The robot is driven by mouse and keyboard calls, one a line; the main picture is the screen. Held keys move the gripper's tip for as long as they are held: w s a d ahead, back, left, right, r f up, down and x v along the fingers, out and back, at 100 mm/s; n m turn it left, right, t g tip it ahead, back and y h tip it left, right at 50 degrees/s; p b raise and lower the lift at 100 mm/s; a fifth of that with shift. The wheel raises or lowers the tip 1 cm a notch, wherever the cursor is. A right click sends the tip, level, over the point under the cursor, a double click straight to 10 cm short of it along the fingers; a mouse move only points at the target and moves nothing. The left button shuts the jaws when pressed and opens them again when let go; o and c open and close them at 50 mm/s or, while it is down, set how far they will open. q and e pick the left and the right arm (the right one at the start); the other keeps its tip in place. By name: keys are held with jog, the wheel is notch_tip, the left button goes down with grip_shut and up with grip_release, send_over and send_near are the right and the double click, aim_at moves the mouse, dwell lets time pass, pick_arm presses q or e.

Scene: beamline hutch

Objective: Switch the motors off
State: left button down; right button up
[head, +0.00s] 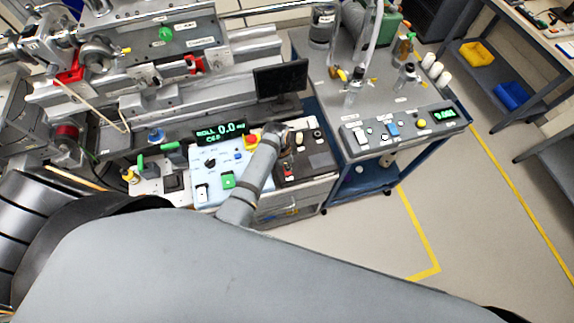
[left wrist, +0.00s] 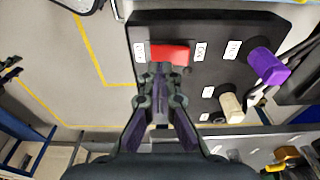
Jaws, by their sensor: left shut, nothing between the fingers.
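In the left wrist view, a dark panel (left wrist: 205,60) carries a red switch (left wrist: 169,53) with white labels beside it, too small to read surely. A purple knob (left wrist: 268,66) and a cream knob (left wrist: 231,107) stand on the same panel. My left gripper (left wrist: 160,72) is shut and empty, its tips right at the edge of the red switch; I cannot tell whether they touch. In the head view the dark panel (head: 318,160) lies at the end of my left arm, which partly hides it. My right gripper is not in view.
Left of the dark panel is a pale blue control box (head: 205,176) with a green-lit display (head: 220,131) reading "ROLL 0.0". A black screen (head: 281,80) stands behind. A cart (head: 372,100) with bottles and buttons stands to the right.

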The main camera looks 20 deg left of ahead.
pick_arm(q)
jog(key=shift+r+b, duration=0.3)
jog(key=shift+r, duration=0.15)
notch_tip(320, 180, up, 4)
jog(key=shift+f, duration=0.1)
dwell(0.4)
